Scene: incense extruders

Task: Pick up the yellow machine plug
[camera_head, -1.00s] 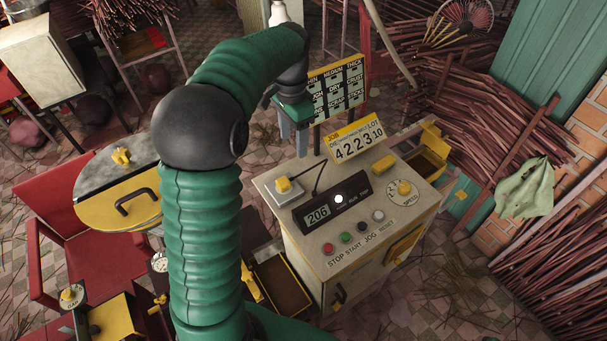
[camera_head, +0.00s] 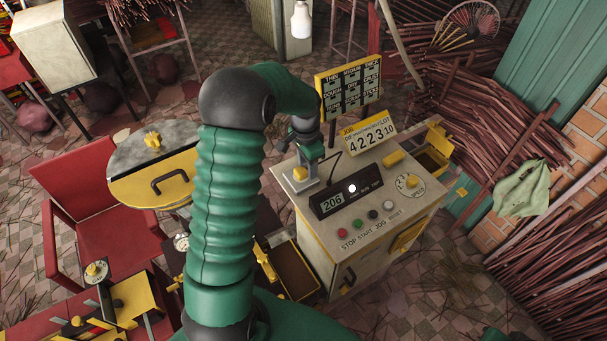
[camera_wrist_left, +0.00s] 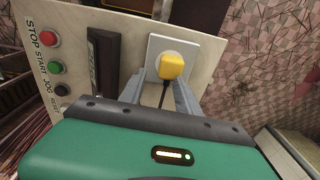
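The yellow machine plug (camera_head: 299,173) sits in a pale square socket plate on the left part of the machine's top. In the left wrist view the plug (camera_wrist_left: 172,66) is upright in the round middle of the plate, with a black cord hanging from it. My left gripper (camera_head: 308,178) is low over the socket, pointing down. In the left wrist view its two grey fingers (camera_wrist_left: 164,92) are apart, with the cord and plug showing between and just beyond them. I cannot tell whether they touch the plug. My right gripper does not show.
The machine top (camera_head: 345,224) holds a display reading 206 (camera_head: 346,196), several coloured buttons, a dial (camera_head: 409,184) and a yellow block (camera_head: 393,158). The job number sign (camera_head: 368,137) and a taller thickness board (camera_head: 348,86) stand behind. An open yellow drawer (camera_head: 297,270) is at the lower left.

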